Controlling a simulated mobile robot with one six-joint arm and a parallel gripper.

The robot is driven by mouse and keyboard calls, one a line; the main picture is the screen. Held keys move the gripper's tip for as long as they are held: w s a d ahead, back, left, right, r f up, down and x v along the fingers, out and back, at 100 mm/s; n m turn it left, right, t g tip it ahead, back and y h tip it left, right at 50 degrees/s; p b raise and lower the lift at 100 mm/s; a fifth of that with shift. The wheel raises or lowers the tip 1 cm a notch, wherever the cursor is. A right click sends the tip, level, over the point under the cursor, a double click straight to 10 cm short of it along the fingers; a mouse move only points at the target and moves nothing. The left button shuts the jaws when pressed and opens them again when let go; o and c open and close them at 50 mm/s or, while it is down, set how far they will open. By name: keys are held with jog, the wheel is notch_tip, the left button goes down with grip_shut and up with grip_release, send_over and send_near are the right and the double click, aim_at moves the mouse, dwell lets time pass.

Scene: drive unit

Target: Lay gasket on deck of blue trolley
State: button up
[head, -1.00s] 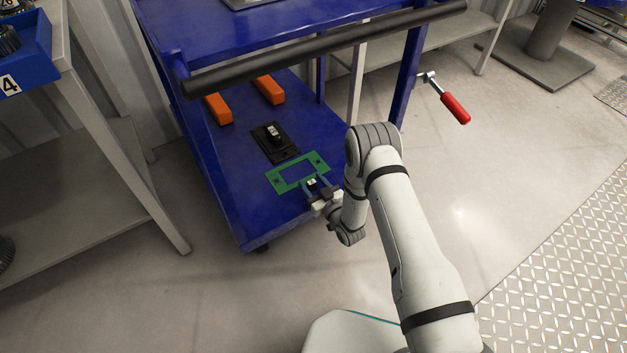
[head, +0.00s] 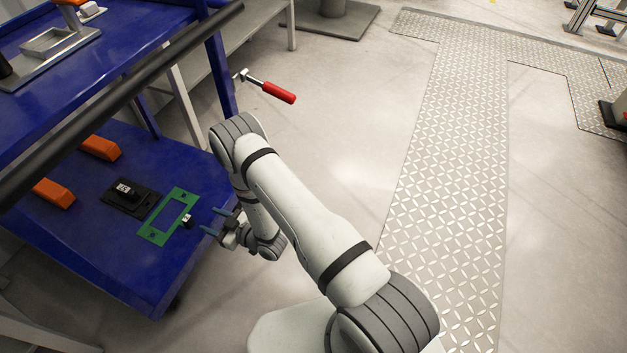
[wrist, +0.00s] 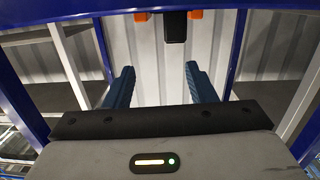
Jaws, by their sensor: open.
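The green gasket (head: 182,196), a flat rectangular frame, lies on the lower blue deck (head: 150,275) of the blue trolley (head: 215,65) in the head view. A small black-and-white tab (head: 187,221) stands at its right edge. My gripper (head: 214,221) is open, just right of the gasket and apart from it, near the deck's edge. In the wrist view its two blue fingers (wrist: 157,85) are spread with nothing between them; the gasket does not show there.
A black plate with a raised block (head: 127,195) lies left of the gasket, with two orange blocks (head: 100,147) behind. The trolley's black handle bar (head: 130,90) and upper shelf overhang the deck. A red-handled crank (head: 278,92) sticks out right.

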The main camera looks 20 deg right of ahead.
jog(key=w+d+r+m+g+h, duration=0.1)
jog(key=w+d+r+h, duration=0.35)
jog(key=r, duration=0.35)
jog(key=w+d+r+m+g+h, duration=0.1)
jog(key=w+d+r+h, duration=0.2)
jog(key=w+d+r, duration=0.3)
jog(key=s+d+r+m+g+h, duration=0.2)
jog(key=s+d+r+m+h, duration=0.15)
jog(key=s+d+r, duration=0.5)
jog(key=s+d+r+m+g, duration=0.1)
jog(key=s+d+r+g, duration=0.1)
jog(key=s, duration=0.6)
jog(key=s+d+r+m+g+h, duration=0.1)
jog(key=s+d+r+m+g, duration=0.1)
jog(key=s+r, duration=0.5)
jog(key=s+d+r+m+g, duration=0.1)
jog(key=s+d+r, duration=0.3)
jog(key=s, duration=0.5)
jog(key=shift+s+d+r+g+h, duration=0.2)
jog(key=shift+d+r+g+h, duration=0.15)
jog(key=shift+r+g, duration=0.4)
jog(key=shift+m, duration=0.25)
